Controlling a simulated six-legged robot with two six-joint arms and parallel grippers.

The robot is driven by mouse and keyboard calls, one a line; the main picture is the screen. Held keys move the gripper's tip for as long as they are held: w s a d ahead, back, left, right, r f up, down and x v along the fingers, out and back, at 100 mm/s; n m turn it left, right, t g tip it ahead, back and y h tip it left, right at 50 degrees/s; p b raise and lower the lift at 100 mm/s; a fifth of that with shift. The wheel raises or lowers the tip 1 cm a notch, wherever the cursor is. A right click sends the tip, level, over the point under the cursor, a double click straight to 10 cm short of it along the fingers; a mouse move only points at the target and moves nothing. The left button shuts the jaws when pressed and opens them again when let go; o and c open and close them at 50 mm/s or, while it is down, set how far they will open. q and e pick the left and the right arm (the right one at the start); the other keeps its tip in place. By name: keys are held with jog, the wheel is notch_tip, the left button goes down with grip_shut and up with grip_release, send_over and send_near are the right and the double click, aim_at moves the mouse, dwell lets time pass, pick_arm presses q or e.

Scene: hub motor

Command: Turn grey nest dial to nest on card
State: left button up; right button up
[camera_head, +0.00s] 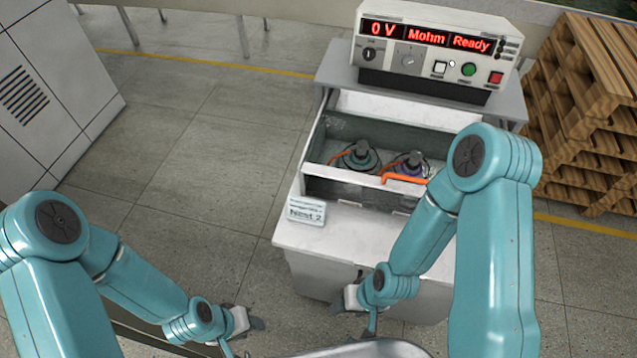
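The grey nest dial (408,61) is on the front panel of the white tester (430,45), right of a black knob. Its pointer direction is too small to read. The card (306,211) reads "Nest 2" and lies on the cabinet's white top, at the left in front of the drawer-like test box. My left gripper (242,336) is low at the bottom, left of the cabinet, with fingers apart and empty. My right gripper (355,315) is low before the cabinet's front, fingers apart and empty. Both are far from the dial.
The tester's red display reads "0 V Mohm Ready"; white, green and red buttons sit below. Wooden pallets (585,110) stand right. My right arm crosses the box's right side.

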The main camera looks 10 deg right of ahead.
dwell(0.9)
notch_tip(320, 180, down, 5)
jog(key=b, duration=0.5)
jog(key=shift+s, duration=0.1)
dwell(0.3)
dwell(0.5)
